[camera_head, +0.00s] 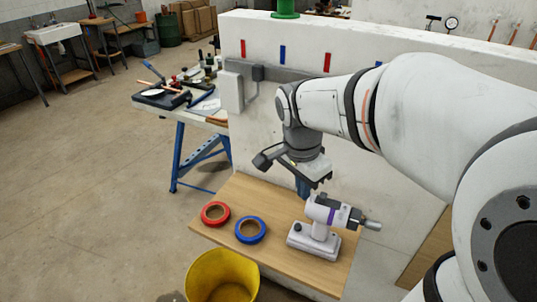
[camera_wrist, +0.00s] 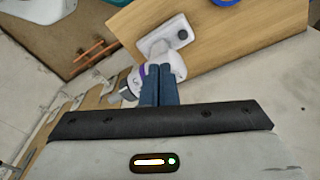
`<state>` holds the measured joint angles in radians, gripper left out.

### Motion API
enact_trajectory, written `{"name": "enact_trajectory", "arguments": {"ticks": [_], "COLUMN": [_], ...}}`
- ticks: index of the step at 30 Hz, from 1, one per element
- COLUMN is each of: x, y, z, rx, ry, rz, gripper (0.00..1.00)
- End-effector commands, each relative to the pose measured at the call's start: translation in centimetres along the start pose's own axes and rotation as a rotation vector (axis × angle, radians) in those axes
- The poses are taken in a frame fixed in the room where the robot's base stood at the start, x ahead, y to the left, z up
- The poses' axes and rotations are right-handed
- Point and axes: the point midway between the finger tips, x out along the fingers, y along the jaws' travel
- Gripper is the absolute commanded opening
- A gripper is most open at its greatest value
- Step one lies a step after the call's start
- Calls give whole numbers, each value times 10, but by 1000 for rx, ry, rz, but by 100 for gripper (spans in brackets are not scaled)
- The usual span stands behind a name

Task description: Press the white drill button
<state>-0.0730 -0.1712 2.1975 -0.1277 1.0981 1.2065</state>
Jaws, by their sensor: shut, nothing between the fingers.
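The white drill (camera_head: 322,226) stands upright on its base on a wooden board, with a purple band and a grey chuck pointing right. A small dark round button (camera_head: 298,227) sits on the left end of its base. My gripper (camera_head: 303,193) is above the rear of the drill body, pointing down, fingers shut and empty. In the wrist view, the shut blue fingers (camera_wrist: 160,84) cover part of the drill body (camera_wrist: 173,62), and the base with its dark button (camera_wrist: 183,35) shows beyond them. I cannot tell whether the fingertips touch the drill.
The wooden board (camera_head: 275,267) also holds a red tape roll (camera_head: 215,213) and a blue tape roll (camera_head: 250,230), left of the drill. A yellow bucket (camera_head: 222,277) stands in front. A white wall (camera_head: 390,180) rises behind the board. A cluttered blue-legged bench (camera_head: 178,155) is at left.

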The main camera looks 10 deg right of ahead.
Motion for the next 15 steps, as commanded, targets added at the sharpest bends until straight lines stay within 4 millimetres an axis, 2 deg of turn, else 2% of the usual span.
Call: {"name": "enact_trajectory", "arguments": {"ticks": [1,9,15], "x": [10,41,56], "y": [-12,-62,-84], "z": [-2,-11,-13], "rx": [106,708,997], "ry": [2,93,172], "rz": [32,161,198], "gripper": [0,0,0]}}
